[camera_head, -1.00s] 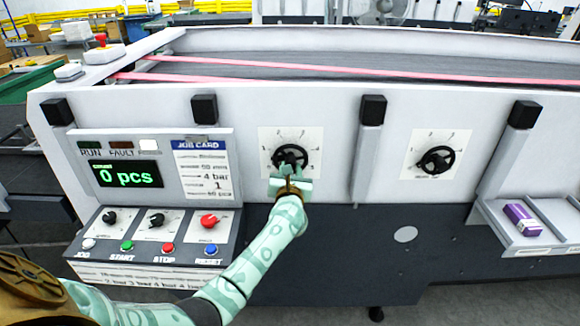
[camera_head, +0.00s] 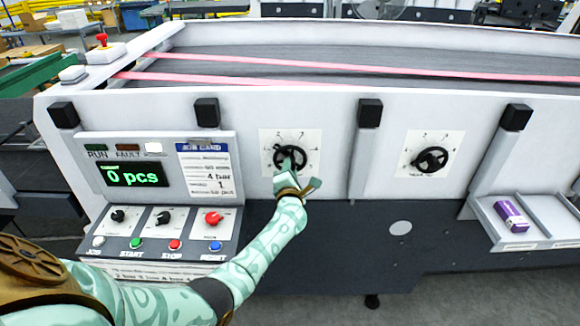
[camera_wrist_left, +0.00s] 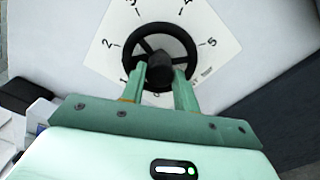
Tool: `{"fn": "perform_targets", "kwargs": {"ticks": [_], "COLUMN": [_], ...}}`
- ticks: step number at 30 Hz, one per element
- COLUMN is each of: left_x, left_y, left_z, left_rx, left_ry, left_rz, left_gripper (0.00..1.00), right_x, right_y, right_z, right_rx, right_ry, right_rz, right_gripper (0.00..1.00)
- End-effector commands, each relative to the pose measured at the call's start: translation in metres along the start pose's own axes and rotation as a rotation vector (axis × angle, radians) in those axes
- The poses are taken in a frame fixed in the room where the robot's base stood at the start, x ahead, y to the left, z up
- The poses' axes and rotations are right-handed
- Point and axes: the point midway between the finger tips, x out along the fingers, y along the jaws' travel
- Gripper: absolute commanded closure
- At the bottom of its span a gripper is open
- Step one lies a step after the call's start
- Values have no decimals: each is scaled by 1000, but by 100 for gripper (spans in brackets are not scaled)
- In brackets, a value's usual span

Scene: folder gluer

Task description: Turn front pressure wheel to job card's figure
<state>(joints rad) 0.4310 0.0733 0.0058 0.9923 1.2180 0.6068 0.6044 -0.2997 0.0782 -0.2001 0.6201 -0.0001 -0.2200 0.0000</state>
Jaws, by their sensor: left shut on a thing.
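The black pressure wheel (camera_head: 290,159) sits on a white numbered dial plate (camera_head: 310,139) on the machine's front panel, to the right of the job card. My left gripper (camera_head: 287,166) is at this wheel. In the left wrist view its two green fingers (camera_wrist_left: 160,76) are shut on the dark centre piece of the wheel (camera_wrist_left: 187,42), with numbers around the rim. The wheel's pointer is hard to make out. The job card (camera_head: 205,170) has a blue heading and shows "4 bar" and a "1" below; its smaller lines are blurred. My right gripper is not in view.
A second black wheel (camera_head: 430,160) with its own dial is further right. Left is a display (camera_head: 133,173) reading "0 pcs", above a panel (camera_head: 165,232) of knobs and buttons. A tray (camera_head: 536,240) holds a purple box (camera_head: 511,216) at the right.

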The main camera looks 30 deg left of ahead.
Motion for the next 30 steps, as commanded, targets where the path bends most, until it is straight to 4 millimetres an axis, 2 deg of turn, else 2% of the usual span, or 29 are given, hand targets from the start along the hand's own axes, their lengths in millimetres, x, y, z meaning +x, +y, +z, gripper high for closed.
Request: {"fn": "perform_targets", "kwargs": {"ticks": [12, 30], "left_x": [-1, -1], "left_y": [-1, -2], "left_z": [0, 0], "left_rx": [394, 965], "left_ry": [2, 1], "left_rz": [-5, -6], "left_gripper": [92, 92], "right_x": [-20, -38], "right_y": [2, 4], "right_z": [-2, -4], "right_rx": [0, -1], "right_ry": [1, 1], "right_rz": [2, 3], "right_gripper": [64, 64]}}
